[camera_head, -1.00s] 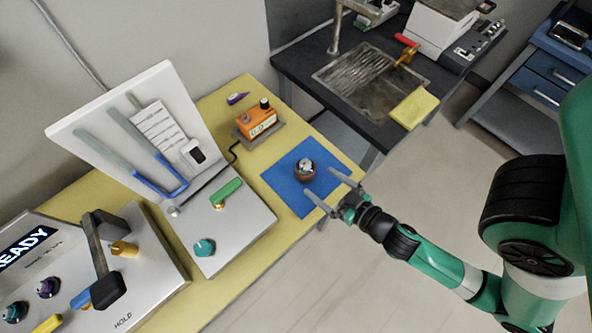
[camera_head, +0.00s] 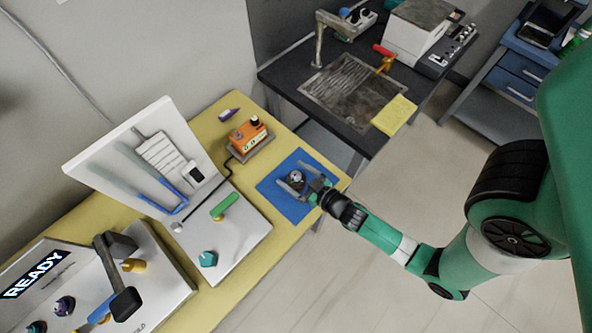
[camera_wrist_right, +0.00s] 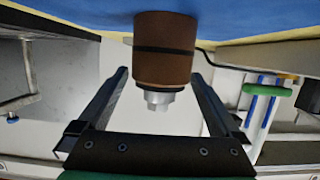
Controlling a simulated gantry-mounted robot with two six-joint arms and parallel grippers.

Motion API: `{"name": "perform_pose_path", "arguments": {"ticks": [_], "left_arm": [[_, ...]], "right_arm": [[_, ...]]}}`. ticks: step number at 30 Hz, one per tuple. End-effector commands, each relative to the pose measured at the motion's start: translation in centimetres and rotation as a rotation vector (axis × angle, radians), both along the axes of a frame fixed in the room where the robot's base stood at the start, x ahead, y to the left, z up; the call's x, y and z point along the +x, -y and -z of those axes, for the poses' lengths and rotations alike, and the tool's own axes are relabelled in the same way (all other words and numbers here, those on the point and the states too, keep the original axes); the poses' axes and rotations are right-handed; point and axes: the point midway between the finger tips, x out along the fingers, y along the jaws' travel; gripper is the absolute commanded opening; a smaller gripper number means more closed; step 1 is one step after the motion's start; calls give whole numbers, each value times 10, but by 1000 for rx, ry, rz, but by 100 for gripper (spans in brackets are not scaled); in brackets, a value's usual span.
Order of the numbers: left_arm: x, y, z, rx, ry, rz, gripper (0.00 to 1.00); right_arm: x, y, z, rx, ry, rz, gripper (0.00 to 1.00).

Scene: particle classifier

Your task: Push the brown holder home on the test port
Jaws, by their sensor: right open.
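The brown holder (camera_head: 296,179) stands on the blue mat (camera_head: 304,208) near the table's right end. In the right wrist view, the holder (camera_wrist_right: 163,55) is a brown cylinder with a dark band and a silver faceted tip. My right gripper (camera_head: 291,174) is open, with one finger on each side of the holder. In the right wrist view, gaps show between the holder and both fingers. I cannot tell which fitting is the test port. My left gripper is not in view.
An orange meter (camera_head: 249,137) sits behind the mat. A grey panel (camera_head: 236,242) with a green handle and teal knob lies to the left, below an upright white board (camera_head: 108,148). A console with a READY display (camera_head: 35,275) stands at lower left.

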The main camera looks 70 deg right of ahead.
Motion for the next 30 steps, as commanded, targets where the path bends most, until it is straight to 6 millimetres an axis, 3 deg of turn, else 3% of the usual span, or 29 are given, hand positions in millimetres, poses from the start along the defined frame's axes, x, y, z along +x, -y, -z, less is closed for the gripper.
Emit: {"name": "perform_pose_path", "arguments": {"ticks": [4, 11, 27, 28, 30], "left_arm": [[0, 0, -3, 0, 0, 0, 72], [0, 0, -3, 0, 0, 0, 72], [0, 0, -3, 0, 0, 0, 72], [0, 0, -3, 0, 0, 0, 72], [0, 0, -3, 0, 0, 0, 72]], "right_arm": [[18, 9, 5, 0, 0, 1, 100], [20, 10, 7, 0, -1, 0, 100], [19, 10, 6, 0, 0, 0, 5], [19, 10, 6, 0, 0, 0, 0], [19, 10, 6, 0, 0, 0, 0]]}}
